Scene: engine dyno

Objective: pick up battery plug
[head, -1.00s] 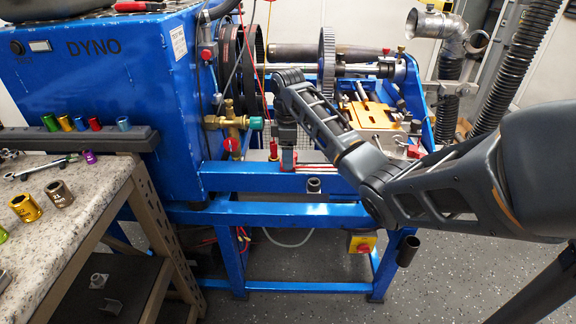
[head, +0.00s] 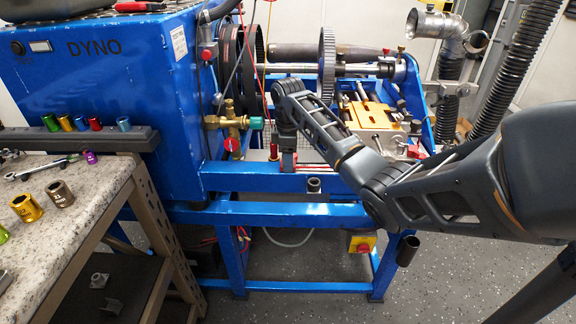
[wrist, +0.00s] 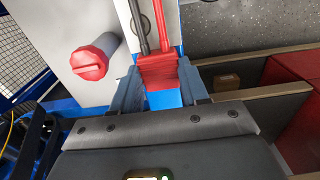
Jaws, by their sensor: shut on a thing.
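The battery plug (wrist: 160,72) is a red block with a red cable and a dark cable running from its far end in the wrist view. My gripper (wrist: 160,90) is shut on it, with one grey-blue finger on each side. A strip of blue shows below the plug between the fingers. In the head view my gripper (head: 288,158) points down just above the blue front rail of the dyno frame. The plug is mostly hidden there by the fingers.
A red slotted knob (wrist: 90,62) on a pale plate stands left of my gripper. A red box (wrist: 300,115) and a small brown box (wrist: 228,82) lie to the right. The blue dyno housing (head: 110,90) and a workbench (head: 75,200) with sockets fill the left.

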